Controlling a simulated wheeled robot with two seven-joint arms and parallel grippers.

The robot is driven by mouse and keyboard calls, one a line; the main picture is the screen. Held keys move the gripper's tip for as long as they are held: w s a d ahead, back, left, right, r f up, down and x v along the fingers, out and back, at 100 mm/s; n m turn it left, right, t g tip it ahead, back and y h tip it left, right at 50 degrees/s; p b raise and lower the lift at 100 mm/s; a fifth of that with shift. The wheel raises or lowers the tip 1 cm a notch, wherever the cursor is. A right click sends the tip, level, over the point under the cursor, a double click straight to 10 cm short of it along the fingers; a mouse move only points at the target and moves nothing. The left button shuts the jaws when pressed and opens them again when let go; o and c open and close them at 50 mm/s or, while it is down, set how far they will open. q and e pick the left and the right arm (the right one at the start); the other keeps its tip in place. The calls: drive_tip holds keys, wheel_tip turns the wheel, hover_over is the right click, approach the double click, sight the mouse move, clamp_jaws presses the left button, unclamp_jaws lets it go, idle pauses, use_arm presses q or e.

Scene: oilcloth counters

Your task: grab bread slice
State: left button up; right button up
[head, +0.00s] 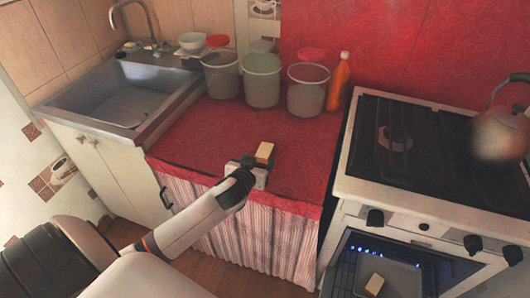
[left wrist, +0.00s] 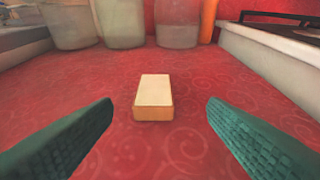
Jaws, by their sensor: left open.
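The bread slice (head: 265,151) is a small tan block lying on the red oilcloth counter (head: 205,135), near its front edge. In the left wrist view the bread slice (left wrist: 154,97) lies ahead, centred between the two green fingers. My left gripper (head: 255,168) is just in front of the slice on the near side, and its fingers are partly hidden in the head view. In the left wrist view my left gripper (left wrist: 158,140) is open with nothing between the fingertips. A similar tan block (head: 375,284) rests on a tray in the open oven. My right gripper does not show.
Several buckets (head: 262,80) and an orange bottle (head: 339,82) stand at the back of the counter. A sink (head: 125,95) is at the left. A stove (head: 425,145) with a kettle (head: 499,135) borders the right. The cloth around the slice is clear.

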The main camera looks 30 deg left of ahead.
sight(263, 153)
use_arm(q)
drive_tip(key=x, duration=0.3)
drive_tip(key=shift+w, duration=0.2)
drive_tip(key=shift+a+f+x, duration=0.1)
drive_tip(key=shift+a+x, duration=0.1)
drive_tip(key=shift+x, duration=1.15)
drive_tip(key=shift+a+f+x, duration=0.1)
drive_tip(key=shift+a+x, duration=0.15)
drive_tip(key=shift+x, duration=1.1)
drive_tip(key=shift+s, duration=0.25)
drive_tip(key=c, duration=1)
